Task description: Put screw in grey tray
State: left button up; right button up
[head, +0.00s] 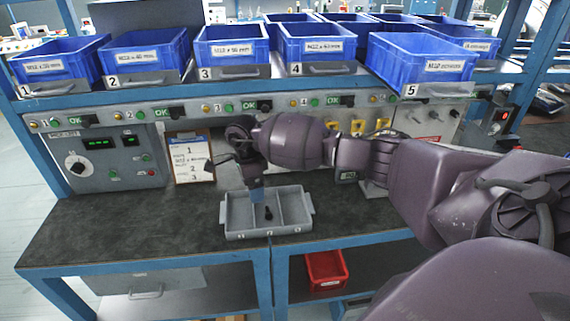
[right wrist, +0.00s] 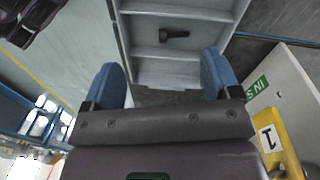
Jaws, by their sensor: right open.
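The grey tray (head: 233,228) stands on the dark bench top, near the front edge, and has divided compartments. It also shows in the right wrist view (right wrist: 164,81). A dark screw (head: 268,213) lies in the tray's middle compartment; in the right wrist view the screw (right wrist: 174,35) lies flat on the tray floor, apart from the fingers. My right gripper (head: 257,192) is above the back of the tray. Its two blue fingers (right wrist: 165,80) are spread wide with nothing between them. My left gripper does not show.
Blue bins (head: 233,48) line the shelf above the bench. A clipboard (head: 190,157) leans by the control panel (head: 108,158) behind the tray. A red bin (head: 326,268) sits on the lower shelf. The bench left of the tray is clear.

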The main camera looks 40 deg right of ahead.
jog(key=s+a+f+m+y, duration=0.15)
jog(key=s+a+y, duration=0.25)
jog(key=a, duration=0.4)
jog(key=s+a+f+y, duration=0.3)
jog(key=s+a+y, duration=0.1)
jog(key=a, duration=0.4)
jog(key=s+a+r+m+t+y, duration=0.5)
jog(key=s+a+r+m+y, duration=0.25)
jog(key=a+m+y, duration=0.2)
jog(key=d+f+m+t+h, duration=0.2)
jog(key=d+m+t+h, duration=0.55)
jog(key=m+t, duration=0.9)
jog(key=s+d+f+m+g+h, duration=0.4)
jog(key=s+f+m, duration=0.3)
jog(key=m, duration=0.4)
jog(key=s+d+f+m+g+h, duration=0.5)
jog(key=s+d+f+m+h, duration=0.1)
jog(key=s+d+f+m, duration=0.1)
notch_tip(320, 180, down, 3)
jog(key=s+m, duration=0.1)
jog(key=m, duration=0.2)
jog(key=shift+s+d+r+m, duration=0.2)
jog(key=shift+s+d+m, duration=0.05)
jog(key=shift+s+m, duration=0.1)
